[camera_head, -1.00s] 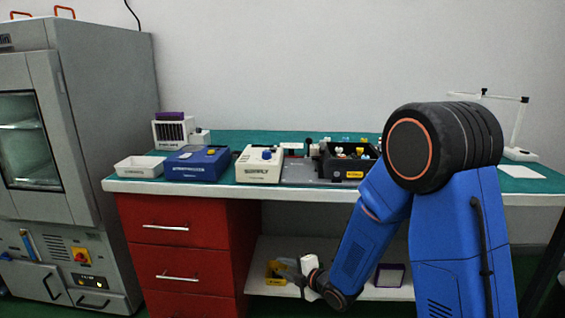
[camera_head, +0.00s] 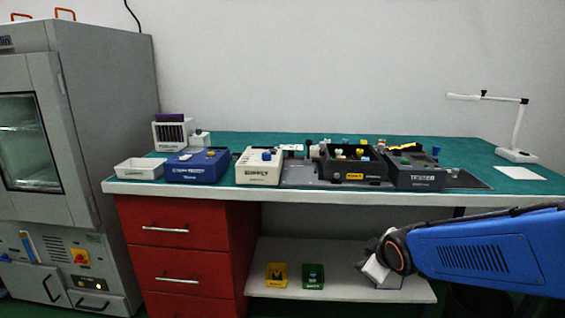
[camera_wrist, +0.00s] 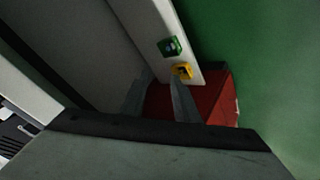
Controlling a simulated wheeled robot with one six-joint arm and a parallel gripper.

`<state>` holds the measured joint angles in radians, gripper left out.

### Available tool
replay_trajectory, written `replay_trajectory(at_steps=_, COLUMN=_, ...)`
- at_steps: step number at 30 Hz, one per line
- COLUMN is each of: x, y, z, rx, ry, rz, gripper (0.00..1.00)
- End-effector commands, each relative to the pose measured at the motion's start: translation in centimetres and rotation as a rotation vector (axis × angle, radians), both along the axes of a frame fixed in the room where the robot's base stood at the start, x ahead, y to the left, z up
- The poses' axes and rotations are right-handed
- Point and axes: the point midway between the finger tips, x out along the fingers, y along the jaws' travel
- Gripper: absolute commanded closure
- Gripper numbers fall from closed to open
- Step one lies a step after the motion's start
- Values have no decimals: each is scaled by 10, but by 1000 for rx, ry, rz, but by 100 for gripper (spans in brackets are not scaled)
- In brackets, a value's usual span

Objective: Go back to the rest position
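My gripper (camera_head: 368,266) hangs low in front of the lower shelf, right of the bins, with my blue arm reaching in from the right edge. In the wrist view the two fingers (camera_wrist: 160,84) stand apart with nothing between them, so it is open and empty. The fingers point towards the red drawer unit and the shelf. A yellow bin (camera_head: 277,275) and a green bin (camera_head: 313,277) stand side by side on the shelf. Both bins also show in the wrist view, the yellow one (camera_wrist: 182,70) near the fingertips in the picture and the green one (camera_wrist: 170,46) above it.
The bench (camera_head: 450,201) carries a white tray (camera_head: 140,169), a blue box (camera_head: 197,166), a white supply box (camera_head: 258,166), a black rack (camera_head: 352,166) and a tester (camera_head: 414,170). A lamp (camera_head: 517,132) stands far right. Red drawers (camera_head: 180,250) and a grey chamber (camera_head: 110,130) are left.

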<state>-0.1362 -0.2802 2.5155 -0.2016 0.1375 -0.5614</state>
Motion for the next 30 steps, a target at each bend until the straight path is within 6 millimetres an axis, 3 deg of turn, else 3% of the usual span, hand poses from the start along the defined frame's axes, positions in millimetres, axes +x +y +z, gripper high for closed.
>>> replay_trajectory(at_steps=9, x=-94, y=-41, z=29, rx=174, ry=144, rz=-322, gripper=72)
replay_trajectory(at_steps=21, x=-218, y=-58, z=44, rx=380, ry=317, rz=-671, gripper=72)
replay_trajectory(at_steps=25, x=-239, y=-57, z=45, rx=415, ry=349, rz=-728, gripper=72)
replay_trajectory(at_steps=30, x=-249, y=-57, z=45, rx=428, ry=363, rz=-753, gripper=72)
